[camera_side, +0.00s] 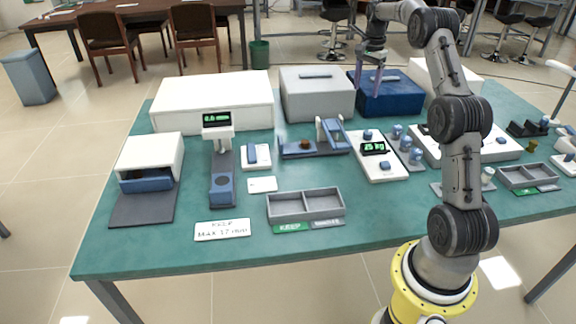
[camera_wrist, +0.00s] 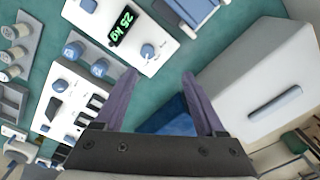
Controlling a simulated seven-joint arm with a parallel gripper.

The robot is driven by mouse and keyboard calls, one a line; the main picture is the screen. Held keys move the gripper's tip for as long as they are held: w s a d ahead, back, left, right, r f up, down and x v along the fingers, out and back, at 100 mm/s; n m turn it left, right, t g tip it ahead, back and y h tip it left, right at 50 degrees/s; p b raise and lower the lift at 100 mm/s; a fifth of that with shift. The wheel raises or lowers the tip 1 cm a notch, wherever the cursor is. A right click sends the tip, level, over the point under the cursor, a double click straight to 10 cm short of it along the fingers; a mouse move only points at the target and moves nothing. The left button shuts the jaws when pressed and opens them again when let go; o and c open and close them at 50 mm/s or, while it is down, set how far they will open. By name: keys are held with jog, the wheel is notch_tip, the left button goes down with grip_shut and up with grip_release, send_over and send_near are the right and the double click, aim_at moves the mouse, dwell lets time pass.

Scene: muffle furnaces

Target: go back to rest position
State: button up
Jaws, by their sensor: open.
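My gripper (camera_side: 369,78) hangs high over the back of the green table in the side view, near the blue box (camera_side: 395,92). In the wrist view my gripper (camera_wrist: 160,88) shows two purple-grey fingers spread apart with nothing between them. The fingers point over the table, with the blue box (camera_wrist: 170,118) partly hidden behind the right finger. My arm rises from its yellow base at the front right and reaches over the table.
A white device reading 25 kg (camera_side: 376,165) stands below, with a grey box (camera_side: 317,95) to the left of my gripper. A furnace (camera_side: 148,160), a gauge (camera_side: 222,170) and a grey divided tray (camera_side: 305,205) stand further left. The air around my gripper looks clear.

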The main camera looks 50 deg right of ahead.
jog(key=w+a+r+n+t, duration=0.15)
jog(key=w+a+r, duration=0.25)
jog(key=a+r, duration=0.45)
jog(key=s+a+r+n+t, duration=0.1)
jog(key=s+a+r+n, duration=0.1)
jog(key=a+r, duration=0.35)
jog(key=s+a+r+n+h, duration=0.1)
jog(key=s+a+r+n, duration=0.1)
jog(key=a, duration=0.7)
jog(key=s+a+r+n+t, duration=0.1)
jog(key=s+a+r+n, duration=0.15)
jog(key=a, duration=0.45)
jog(key=s+a+f+n+t+y, duration=0.1)
jog(key=s+a+f+n+t, duration=0.1)
jog(key=s+a+n, duration=0.65)
jog(key=s+a+f+n, duration=0.3)
jog(key=s+f, duration=0.6)
jog(key=s, duration=0.1)
jog(key=shift+a+f, duration=0.3)
jog(key=shift+n, duration=0.25)
